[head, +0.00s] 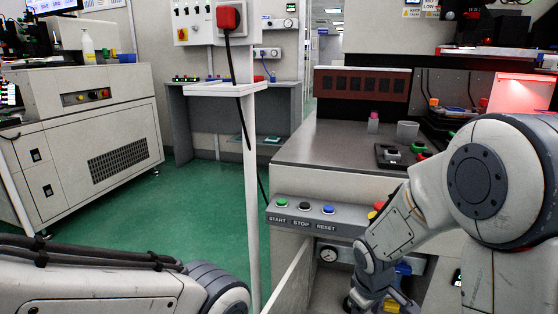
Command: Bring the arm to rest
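My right arm (410,215) comes in from the right, bent at a large round joint, with its forearm pointing down and left in front of the workstation. The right gripper (384,302) is at the bottom edge, below the button panel (320,219). It is partly cut off, and its fingers are too unclear to tell open from shut. My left arm (90,285) lies low across the bottom left, with black cables along it. Its gripper is outside the picture.
A grey workstation table (325,150) with small parts stands ahead. A white post (250,190) rises left of it, carrying a control box (207,22) with a red switch. A machine cabinet (85,140) stands at left. Green floor (175,215) is clear between them.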

